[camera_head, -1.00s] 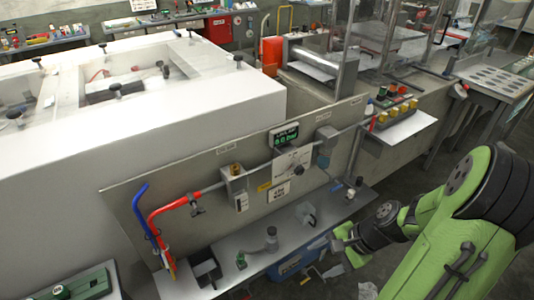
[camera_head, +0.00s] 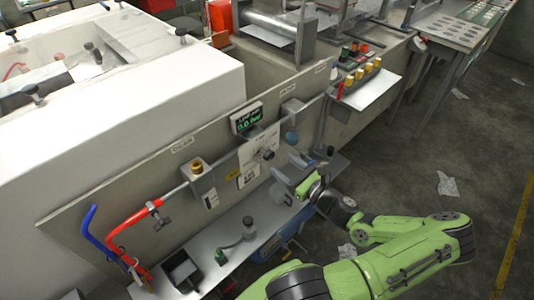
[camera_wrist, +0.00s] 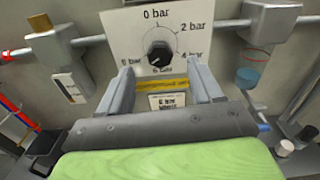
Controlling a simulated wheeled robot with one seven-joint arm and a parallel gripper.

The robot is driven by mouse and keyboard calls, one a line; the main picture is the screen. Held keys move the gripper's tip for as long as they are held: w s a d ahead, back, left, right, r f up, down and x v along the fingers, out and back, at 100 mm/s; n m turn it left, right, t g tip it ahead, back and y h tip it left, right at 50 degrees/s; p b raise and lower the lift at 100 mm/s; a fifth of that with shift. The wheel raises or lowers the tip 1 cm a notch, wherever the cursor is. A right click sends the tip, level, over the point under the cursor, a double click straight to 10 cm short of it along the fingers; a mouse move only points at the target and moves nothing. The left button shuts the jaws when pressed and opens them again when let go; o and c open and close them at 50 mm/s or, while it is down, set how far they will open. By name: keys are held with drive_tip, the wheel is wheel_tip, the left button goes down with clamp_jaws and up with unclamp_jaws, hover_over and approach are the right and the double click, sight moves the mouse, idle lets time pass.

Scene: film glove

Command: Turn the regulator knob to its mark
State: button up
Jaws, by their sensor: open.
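The regulator knob (camera_wrist: 160,55) is a round black knob on a white dial plate (camera_wrist: 125,32) marked in bar. It also shows in the head view (camera_head: 267,154), below a small dark display with green digits (camera_head: 247,118). In the wrist view its pale pointer line aims to the left and slightly down, roughly toward the left-hand bar label. My gripper (camera_wrist: 157,78) is open, its two grey fingers pointing at the panel, one on each side below the knob. It also shows in the head view (camera_head: 286,172), in front of the panel. The fingers do not appear to touch the knob.
A pipe with a brass-topped fitting (camera_head: 197,167) runs left of the dial, and a blue-bowled unit (camera_head: 291,136) hangs to its right. Red hose (camera_head: 133,219) and blue hose (camera_head: 88,230) are at the left. A metal shelf (camera_head: 205,250) with small parts lies below.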

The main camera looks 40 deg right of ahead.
sight(271, 156)
drive_tip(key=w, duration=0.7)
drive_tip(key=shift+w+a, duration=0.15)
drive_tip(key=shift+w, duration=0.15)
drive_tip(key=c, duration=1)
